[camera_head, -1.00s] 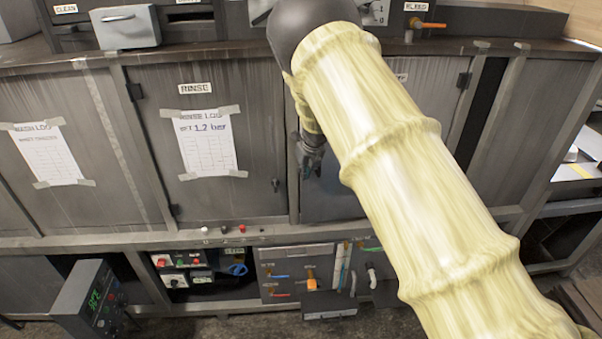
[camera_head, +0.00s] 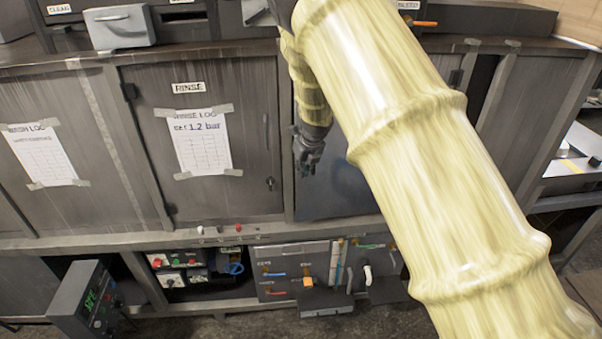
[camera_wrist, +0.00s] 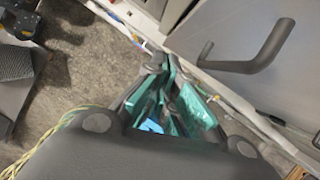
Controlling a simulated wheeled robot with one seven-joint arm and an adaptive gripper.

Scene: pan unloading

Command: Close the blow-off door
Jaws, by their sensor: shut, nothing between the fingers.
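The door (camera_head: 340,195) right of the RINSE door is mostly hidden behind my arm in the head view, and no label on it is readable now. I take it to be the blow-off door. Whether it sits flush in its frame cannot be told. My gripper (camera_head: 307,158) hangs in front of its left edge, fingers down. In the wrist view my gripper (camera_wrist: 172,100) is shut and empty, with teal finger pads together. A grey door panel (camera_wrist: 215,25) with a dark bar handle (camera_wrist: 250,55) is at the upper right there, apart from the fingers.
The RINSE door (camera_head: 245,120), with a taped log sheet (camera_head: 201,142), is at the left. Below are a switch box (camera_head: 180,270) and a valve panel (camera_head: 290,270). A display box (camera_head: 85,300) stands at the lower left. Floor (camera_wrist: 70,70) shows left in the wrist view.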

